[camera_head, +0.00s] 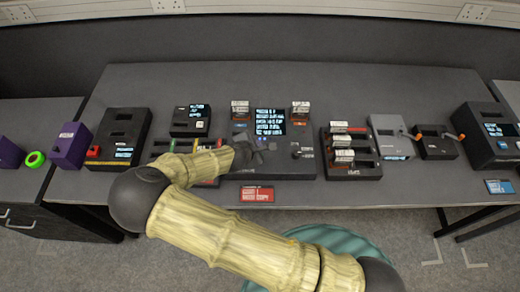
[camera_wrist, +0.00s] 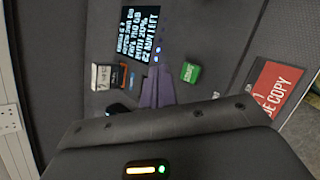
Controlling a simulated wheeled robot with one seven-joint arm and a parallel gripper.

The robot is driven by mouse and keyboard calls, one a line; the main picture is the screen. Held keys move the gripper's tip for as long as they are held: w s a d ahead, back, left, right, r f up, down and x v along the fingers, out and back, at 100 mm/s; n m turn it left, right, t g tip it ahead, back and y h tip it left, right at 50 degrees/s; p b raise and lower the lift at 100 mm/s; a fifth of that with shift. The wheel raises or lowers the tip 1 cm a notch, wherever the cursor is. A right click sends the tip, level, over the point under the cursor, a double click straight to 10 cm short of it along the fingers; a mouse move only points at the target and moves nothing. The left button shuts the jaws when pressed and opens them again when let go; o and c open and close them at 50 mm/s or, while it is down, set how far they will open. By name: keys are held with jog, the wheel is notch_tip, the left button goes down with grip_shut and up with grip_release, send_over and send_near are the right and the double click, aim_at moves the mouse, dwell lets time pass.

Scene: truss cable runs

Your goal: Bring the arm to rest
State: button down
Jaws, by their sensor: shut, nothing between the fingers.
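My arm reaches in from the lower right of the head view, bends at a dark joint, and ends over the middle of the table. My gripper (camera_head: 266,148) hangs in front of the central console (camera_head: 297,170). In the wrist view its narrow fingers (camera_wrist: 157,78) are together with nothing between them. The console's lit text screen (camera_head: 270,122) also shows in the wrist view (camera_wrist: 139,32). I cannot tell the exact gap between the fingertips and the console.
The grey table (camera_head: 290,80) carries several devices. A black slotted rack (camera_head: 368,170) with white-labelled blocks stands right of the console. A red sign (camera_head: 257,194) is at the front edge. A small green block (camera_wrist: 190,72) lies near the fingers. Purple boxes (camera_head: 70,146) stand left.

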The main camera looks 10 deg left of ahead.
jog(key=s+d+r+m+g, duration=0.1)
jog(key=d+r+m+g, duration=0.2)
jog(key=d+m, duration=0.4)
jog(key=s+d+r+m+g, duration=0.1)
jog(key=d+r+m+g, duration=0.2)
jog(key=d+m, duration=0.45)
jog(key=s+d+r+m+y, duration=0.1)
jog(key=s+d+r+m, duration=0.4)
jog(key=d+r, duration=0.2)
jog(key=s+d+r+m, duration=0.4)
jog(key=d+r+m, duration=0.1)
jog(key=d+r, duration=0.3)
jog(key=shift+s+r+y, duration=0.25)
jog(key=shift+s+y, duration=0.1)
jog(key=shift+y, duration=0.05)
